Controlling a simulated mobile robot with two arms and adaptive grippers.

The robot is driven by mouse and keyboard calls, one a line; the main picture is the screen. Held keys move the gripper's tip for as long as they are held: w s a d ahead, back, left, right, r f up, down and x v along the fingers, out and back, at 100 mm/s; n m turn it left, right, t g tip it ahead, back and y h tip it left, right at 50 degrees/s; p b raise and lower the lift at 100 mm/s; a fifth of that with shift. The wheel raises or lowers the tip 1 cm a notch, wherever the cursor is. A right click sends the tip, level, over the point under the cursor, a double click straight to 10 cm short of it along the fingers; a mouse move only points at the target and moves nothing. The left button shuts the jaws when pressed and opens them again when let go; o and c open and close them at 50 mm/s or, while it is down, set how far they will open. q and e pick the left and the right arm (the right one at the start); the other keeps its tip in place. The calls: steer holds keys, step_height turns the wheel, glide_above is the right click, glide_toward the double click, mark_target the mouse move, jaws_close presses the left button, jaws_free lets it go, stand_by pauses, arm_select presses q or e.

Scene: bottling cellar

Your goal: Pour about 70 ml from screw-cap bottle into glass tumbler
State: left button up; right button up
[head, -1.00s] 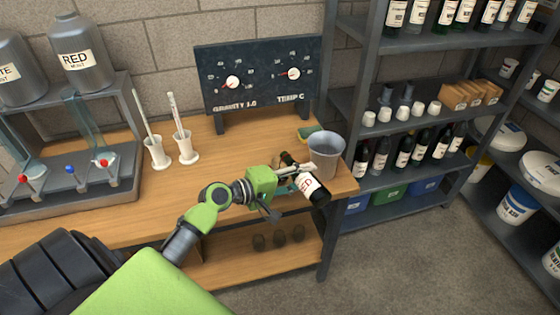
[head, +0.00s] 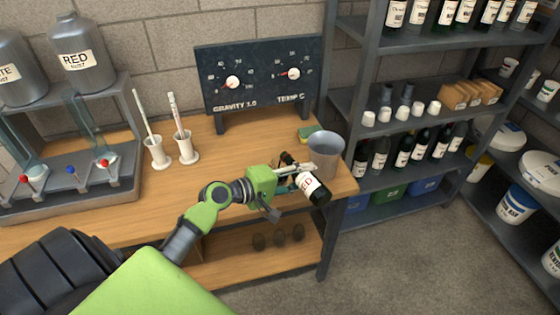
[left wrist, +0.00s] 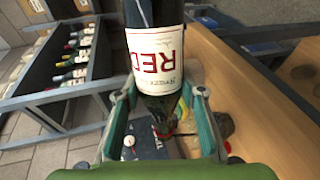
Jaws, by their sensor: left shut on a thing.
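The screw-cap bottle (head: 311,186), dark with a white RED label, is in my left gripper (head: 297,177) above the right end of the bench. It is tilted, with its base toward the lower right and its neck toward the board. In the left wrist view the bottle (left wrist: 157,72) sits between the two teal fingers of my left gripper (left wrist: 156,100), and its neck points down the picture. I cannot make out the glass tumbler with certainty; the gripper and bottle cover part of the bench. My right gripper is not in view.
A grey bucket (head: 326,156) stands close to the bottle at the bench's right end. A green and yellow sponge (head: 309,132) lies behind. A gauge board (head: 262,78) stands at the back. Two white holders (head: 187,152) stand left; the bench between is clear. Shelves (head: 415,105) stand right.

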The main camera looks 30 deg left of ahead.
arm_select(q)
steer(key=shift+r, duration=0.25)
stand_by(0.8)
steer(key=f+m+b, duration=0.1)
steer(key=f+b, duration=0.1)
steer(key=f+m+b, duration=0.1)
steer(key=f+b, duration=0.1)
steer(key=b, duration=0.1)
steer(key=shift+s+d+y, duration=0.1)
steer(key=shift+d+y, duration=0.1)
steer(key=shift+y, duration=0.2)
steer(key=shift+m+t, duration=0.3)
steer(key=shift+r, duration=0.25)
steer(key=shift+a+f+m+y+b, duration=0.2)
steer(key=shift+f+m+y+b, duration=0.2)
steer(key=shift+f+m+b, duration=0.4)
steer(key=shift+r, duration=0.15)
